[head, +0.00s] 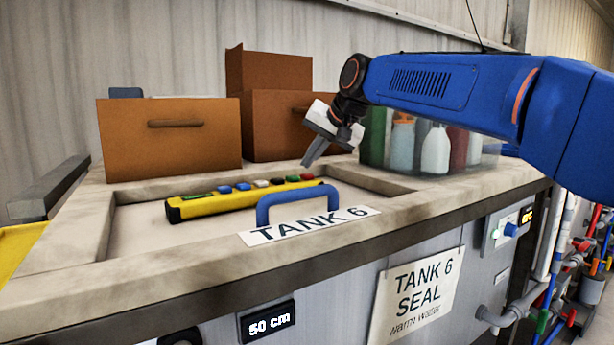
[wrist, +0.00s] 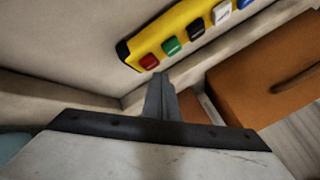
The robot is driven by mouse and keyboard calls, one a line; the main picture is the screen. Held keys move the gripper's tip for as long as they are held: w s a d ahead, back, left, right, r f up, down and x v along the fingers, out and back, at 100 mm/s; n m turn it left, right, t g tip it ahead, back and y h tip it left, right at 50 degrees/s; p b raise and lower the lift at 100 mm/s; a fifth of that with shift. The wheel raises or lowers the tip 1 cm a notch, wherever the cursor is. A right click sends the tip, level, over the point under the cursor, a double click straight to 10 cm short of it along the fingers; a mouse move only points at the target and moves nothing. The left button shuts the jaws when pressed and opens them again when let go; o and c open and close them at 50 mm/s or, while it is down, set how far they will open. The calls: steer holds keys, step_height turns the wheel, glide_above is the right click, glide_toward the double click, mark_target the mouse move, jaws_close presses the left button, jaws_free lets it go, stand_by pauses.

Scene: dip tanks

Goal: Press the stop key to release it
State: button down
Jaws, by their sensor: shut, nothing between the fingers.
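A yellow key box (head: 235,202) lies on the pale lid of tank 6, with a row of coloured keys on its top. The red key (head: 307,177) is at its right end, beside a green key (head: 292,179). In the wrist view the red key (wrist: 149,61) shows at the near end of the box, then green, black, white and blue keys. No wording on the keys is readable, and I cannot tell whether any is pressed in. My gripper (head: 309,162) is shut and empty, its fingertips close to the red-key end, apparently above the box. The fingertips (wrist: 158,79) appear just below the red key in the wrist view.
A blue handle (head: 297,196) rises from the lid in front of the box. Brown boxes (head: 170,140) stand behind it. A clear bin of bottles (head: 436,150) stands at the back right. A raised rim (head: 130,275) surrounds the lid.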

mark_target(310, 176)
steer(key=shift+r, duration=0.1)
steer(key=shift+r, duration=2.45)
